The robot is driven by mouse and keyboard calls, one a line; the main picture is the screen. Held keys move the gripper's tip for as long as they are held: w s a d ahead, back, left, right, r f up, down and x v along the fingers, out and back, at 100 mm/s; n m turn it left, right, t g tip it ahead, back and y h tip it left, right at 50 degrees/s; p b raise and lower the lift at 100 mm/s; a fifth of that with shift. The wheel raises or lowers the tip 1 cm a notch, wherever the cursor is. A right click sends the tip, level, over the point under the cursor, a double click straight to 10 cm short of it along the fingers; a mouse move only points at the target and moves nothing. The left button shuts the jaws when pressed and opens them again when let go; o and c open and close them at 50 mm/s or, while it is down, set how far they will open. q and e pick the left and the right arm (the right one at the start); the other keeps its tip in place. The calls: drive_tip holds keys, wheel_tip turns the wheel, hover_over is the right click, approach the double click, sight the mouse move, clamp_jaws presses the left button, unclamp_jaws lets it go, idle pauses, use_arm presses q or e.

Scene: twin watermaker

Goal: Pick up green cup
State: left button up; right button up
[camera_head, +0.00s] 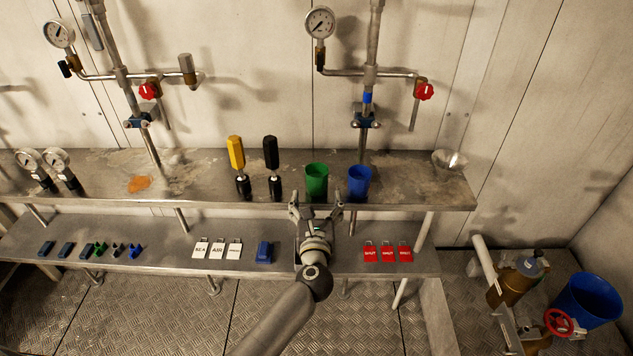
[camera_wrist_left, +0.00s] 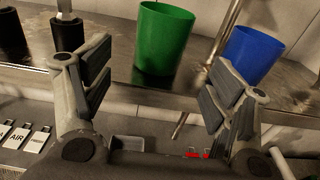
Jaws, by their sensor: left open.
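The green cup (camera_head: 317,180) stands upright on the upper metal shelf, just left of a blue cup (camera_head: 359,183). My left gripper (camera_head: 315,203) is open in front of the shelf, with its fingers pointing toward the green cup. In the left wrist view the green cup (camera_wrist_left: 163,38) is beyond the two open fingers (camera_wrist_left: 157,88), roughly between them and apart from them. The blue cup (camera_wrist_left: 253,52) shows behind the right-hand finger there. Nothing is in the gripper. My right gripper is in neither view.
A yellow-handled tool (camera_head: 237,156) and a black-handled tool (camera_head: 271,156) stand left of the green cup. A metal funnel (camera_head: 448,160) is at the shelf's right end. Pipes with red valves (camera_head: 424,92) rise behind. The lower shelf (camera_head: 335,262) holds white and red tags.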

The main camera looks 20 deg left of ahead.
sight(317, 189)
use_arm(q)
drive_tip(key=shift+w+a+r, duration=0.15)
drive_tip(key=shift+w, duration=0.35)
drive_tip(key=shift+x, duration=2.2)
drive_tip(key=shift+c, duration=0.2)
drive_tip(key=c, duration=1.1)
drive_tip(key=shift+r, duration=0.1)
